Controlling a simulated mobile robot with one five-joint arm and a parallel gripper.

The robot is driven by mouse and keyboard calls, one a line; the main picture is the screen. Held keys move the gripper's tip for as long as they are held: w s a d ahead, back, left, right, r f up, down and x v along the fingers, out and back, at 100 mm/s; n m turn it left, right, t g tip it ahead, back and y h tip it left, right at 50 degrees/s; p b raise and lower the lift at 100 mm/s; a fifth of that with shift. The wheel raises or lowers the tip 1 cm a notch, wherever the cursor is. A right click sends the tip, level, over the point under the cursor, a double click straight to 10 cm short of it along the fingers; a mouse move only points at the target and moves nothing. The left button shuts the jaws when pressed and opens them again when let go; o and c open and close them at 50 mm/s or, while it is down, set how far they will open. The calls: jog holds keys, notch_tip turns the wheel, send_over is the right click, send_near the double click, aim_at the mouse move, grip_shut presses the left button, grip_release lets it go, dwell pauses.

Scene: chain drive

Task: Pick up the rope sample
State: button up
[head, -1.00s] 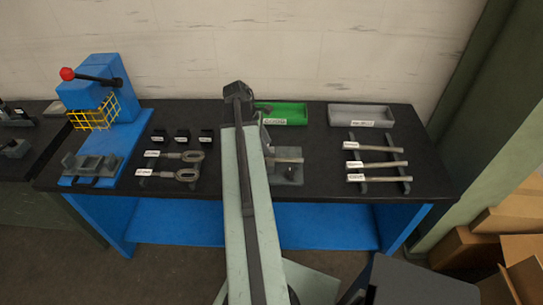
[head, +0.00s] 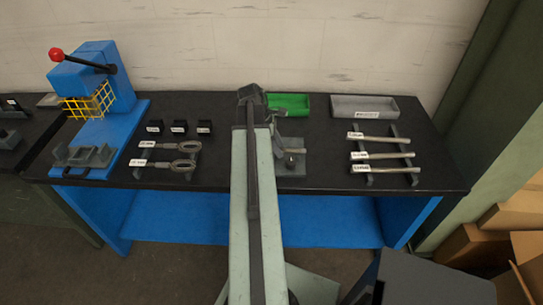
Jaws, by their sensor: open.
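Three pale rope samples with white labels lie across a dark rack on the right of the bench: a back one (head: 383,139), a middle one (head: 385,155) and a front one (head: 388,169). Another short pale rod (head: 295,151) shows at a grey fixture (head: 290,169) just right of my arm; its left part is hidden. My gripper (head: 281,140) is mostly hidden behind my arm, near that fixture. The part that shows is small. It is open, and I see nothing held in it.
A green tray (head: 289,97) and a grey tray (head: 365,100) stand at the back. Left are two eye-ended pieces (head: 165,163), small black blocks (head: 179,127) and a blue press (head: 98,75) with a red-knobbed lever. Bare bench (head: 325,150) lies between fixture and rack.

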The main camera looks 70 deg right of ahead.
jog(key=shift+r, duration=0.1)
grip_shut()
dwell(1.2)
